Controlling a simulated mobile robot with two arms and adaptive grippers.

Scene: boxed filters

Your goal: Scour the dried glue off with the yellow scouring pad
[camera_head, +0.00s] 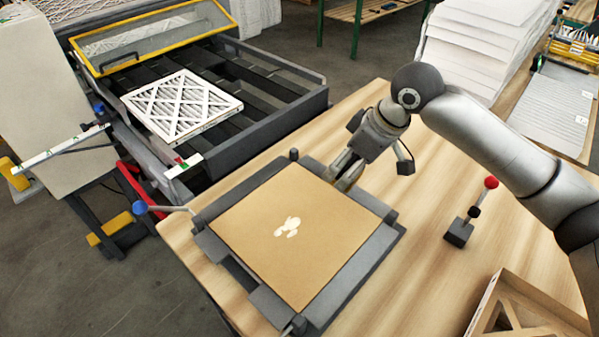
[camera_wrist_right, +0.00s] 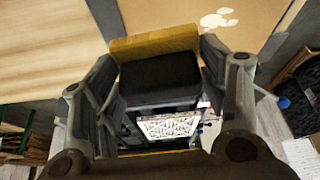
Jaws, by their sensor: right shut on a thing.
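The dried glue (camera_head: 287,228) is a pale, irregular patch near the middle of a flat tan board (camera_head: 260,256). The glue also shows at the top of the right wrist view (camera_wrist_right: 218,19). My right gripper (camera_head: 343,181) is at the board's far right edge, with its fingers pointing down. In the right wrist view it is shut on the yellow scouring pad (camera_wrist_right: 154,43), which has a dark block behind it. In the head view the pad is hidden by the gripper. The pad is apart from the glue. My left gripper is in neither view.
A dark frame (camera_head: 368,262) with corner posts surrounds the board on the wooden table (camera_head: 420,270). A conveyor with a pleated filter (camera_head: 180,105) lies at the back left.

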